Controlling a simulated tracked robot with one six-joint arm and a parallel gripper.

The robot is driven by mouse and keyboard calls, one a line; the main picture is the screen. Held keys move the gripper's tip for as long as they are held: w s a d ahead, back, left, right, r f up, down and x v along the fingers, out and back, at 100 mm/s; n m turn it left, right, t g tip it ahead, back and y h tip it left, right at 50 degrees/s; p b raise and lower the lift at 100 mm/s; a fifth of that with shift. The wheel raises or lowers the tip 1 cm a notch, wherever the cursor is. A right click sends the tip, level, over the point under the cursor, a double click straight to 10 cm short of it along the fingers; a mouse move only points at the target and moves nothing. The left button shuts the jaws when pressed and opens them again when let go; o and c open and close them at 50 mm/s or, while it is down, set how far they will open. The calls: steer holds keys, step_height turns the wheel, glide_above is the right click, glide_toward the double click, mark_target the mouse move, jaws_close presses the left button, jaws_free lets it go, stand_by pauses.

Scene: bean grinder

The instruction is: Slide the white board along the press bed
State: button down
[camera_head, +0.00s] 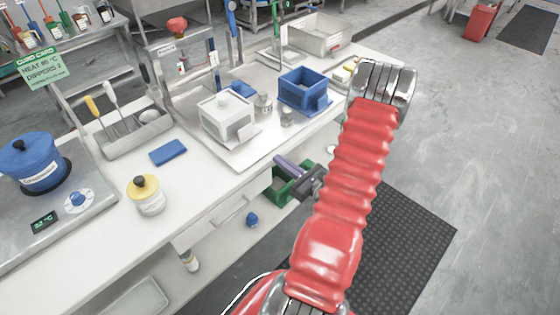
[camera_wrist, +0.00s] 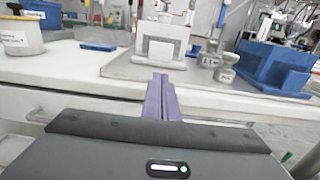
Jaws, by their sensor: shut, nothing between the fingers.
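My gripper (camera_head: 279,160) is shut and empty, its purple fingers together. It is in front of the bench edge, pointing towards the white box; the fingers also show in the wrist view (camera_wrist: 158,82). A white box-like block (camera_head: 226,112) stands on a flat grey metal plate (camera_head: 262,150), which looks like the press bed. A thin white piece (camera_head: 243,136) lies at the block's front, and may be the white board. The block also shows in the wrist view (camera_wrist: 160,32), straight beyond the fingers. A gap separates the fingers from it.
A blue open box (camera_head: 304,92) and small grey canisters (camera_head: 286,117) stand right of the white block. A clear upright panel is behind. A blue sponge-like block (camera_head: 168,152) and a yellow-lidded jar (camera_head: 146,195) are left. The plate's front strip is clear.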

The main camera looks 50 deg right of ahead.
steer(key=c, duration=2.5)
jaws_free()
steer(key=shift+o, duration=0.7)
steer(key=shift+w+r, duration=0.1)
steer(key=shift+o, duration=1.2)
steer(key=w+a+r+n+y, duration=0.4)
steer(key=a+y, duration=0.1)
steer(key=a, duration=0.1)
steer(key=shift+w+a+r+n, duration=0.2)
steer(key=shift+a+r+n, duration=0.05)
steer(key=shift+a+n, duration=0.15)
steer(key=s+a+r+n+g+y, duration=0.25)
steer(key=a+r+n+g, duration=0.35)
steer(key=a+n, duration=0.65)
steer(key=s+a+r+n+g+y, duration=0.1)
steer(key=a+r+n+g+y, duration=0.5)
steer(key=a, duration=1.1)
steer(key=s+a+r+n+h, duration=0.2)
steer(key=s+r+n+h, duration=0.4)
steer(key=n+h, duration=0.5)
step_height(320, 180, up, 2)
steer(key=n, duration=0.3)
steer(key=shift+s+r, duration=0.2)
steer(key=shift+s, duration=0.15)
